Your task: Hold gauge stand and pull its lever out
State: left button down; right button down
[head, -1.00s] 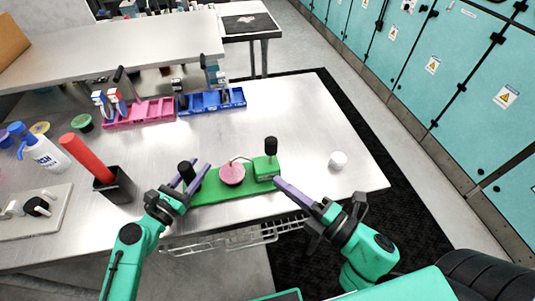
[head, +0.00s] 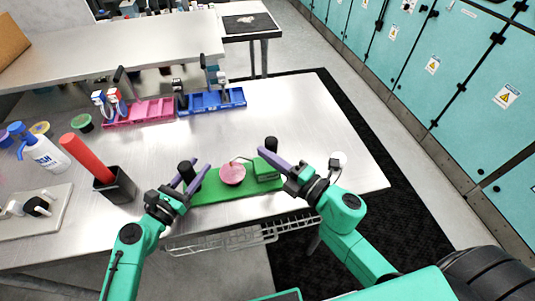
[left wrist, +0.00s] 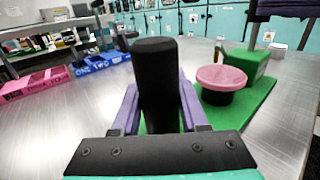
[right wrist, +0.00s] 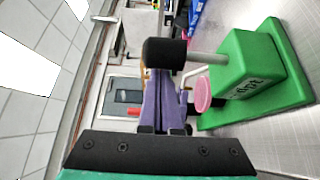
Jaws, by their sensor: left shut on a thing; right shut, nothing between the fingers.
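The gauge stand has a green base (head: 212,190), a pink disc (head: 232,174) and a green block (head: 266,170) at its right end. The lever's black knob (head: 271,144) stands above the block; the right wrist view shows the knob (right wrist: 165,54) on a grey rod (right wrist: 205,58). My left gripper (head: 194,178) is shut on the black post (left wrist: 157,75) at the stand's left end. My right gripper (head: 272,157) is shut and empty beside the block and knob. In the right wrist view its fingertips overlap the knob; I cannot tell whether they touch.
A black holder (head: 118,187) with a red stick stands left of my left gripper, near a white bottle (head: 46,155). Pink (head: 140,113) and blue (head: 212,101) bins stand behind. A small white cup (head: 339,158) is just right of my right gripper. The table behind the stand is clear.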

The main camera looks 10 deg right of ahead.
jog(key=shift+d+m+t+y, duration=0.35)
jog(key=shift+d+m, duration=0.2)
jog(key=shift+m, duration=0.25)
jog(key=shift+d+m+t, duration=0.65)
jog(key=shift+d+m, duration=0.1)
jog(key=shift+m, duration=0.25)
jog(key=shift+d+f+m+t, duration=0.25)
jog(key=shift+d+m+t, duration=0.5)
jog(key=shift+m, duration=0.6)
jog(key=shift+d+f+m+t, duration=0.2)
jog(key=shift+d+m+t, duration=0.5)
jog(key=shift+m, duration=0.65)
jog(key=shift+h, duration=0.45)
jog(key=shift+a, duration=0.1)
jog(key=s+d+f, duration=0.1)
jog(key=s, duration=0.8)
jog(key=shift+s+d, duration=0.25)
